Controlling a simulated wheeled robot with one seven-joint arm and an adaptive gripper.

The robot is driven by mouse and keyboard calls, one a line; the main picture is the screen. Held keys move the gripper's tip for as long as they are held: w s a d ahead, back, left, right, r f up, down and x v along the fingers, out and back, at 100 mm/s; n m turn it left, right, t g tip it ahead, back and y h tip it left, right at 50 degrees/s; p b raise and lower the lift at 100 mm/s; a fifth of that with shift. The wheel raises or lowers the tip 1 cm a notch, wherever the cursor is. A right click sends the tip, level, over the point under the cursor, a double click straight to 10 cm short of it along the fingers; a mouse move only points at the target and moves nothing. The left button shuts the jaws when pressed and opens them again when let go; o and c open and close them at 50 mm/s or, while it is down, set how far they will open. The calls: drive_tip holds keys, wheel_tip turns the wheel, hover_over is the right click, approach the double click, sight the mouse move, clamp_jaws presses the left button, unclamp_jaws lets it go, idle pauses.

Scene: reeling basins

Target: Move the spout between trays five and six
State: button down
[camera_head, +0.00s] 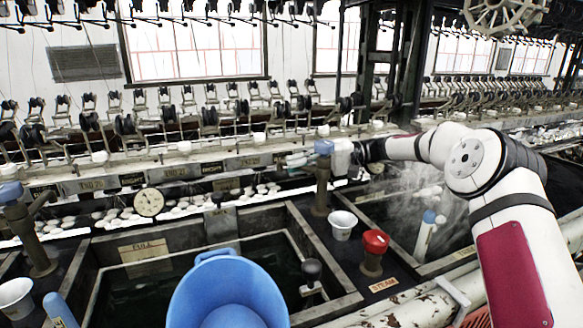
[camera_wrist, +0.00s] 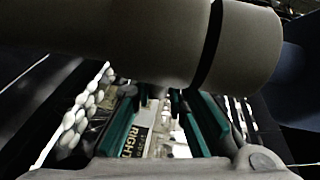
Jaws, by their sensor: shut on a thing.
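The spout (camera_head: 321,185) is an upright brown-grey post with a blue cap, on the divider between two dark water basins. My gripper (camera_head: 297,159) reaches it from the right, just below the cap, and its teal fingertips show on the post's left. In the wrist view a thick grey-beige cylinder, apparently the spout (camera_wrist: 120,40), crosses close to the camera, and the teal fingers (camera_wrist: 160,128) extend beyond it on both sides. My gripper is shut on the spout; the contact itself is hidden. The left basin (camera_head: 205,251) carries a "FULL" sign. The right basin (camera_head: 368,196) steams.
A red steam valve (camera_head: 375,242) and a white cup (camera_head: 342,224) sit on the divider. Another blue-capped spout (camera_head: 38,240) stands at left.

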drive_tip(key=shift+s+a+f+n+g+h+b, duration=0.1)
drive_tip(key=shift+s+n+g+h+b, duration=0.15)
drive_tip(key=shift+n+g, duration=0.35)
drive_tip(key=shift+s+a+f+n+g+h+b, duration=0.15)
drive_tip(key=shift+n+g, duration=0.25)
drive_tip(key=shift+g, duration=0.4)
drive_tip(key=shift+s+r, duration=0.15)
drive_tip(key=c, duration=1.6)
unclamp_jaws()
drive_tip(key=shift+o, duration=0.2)
drive_tip(key=shift+r, duration=0.1)
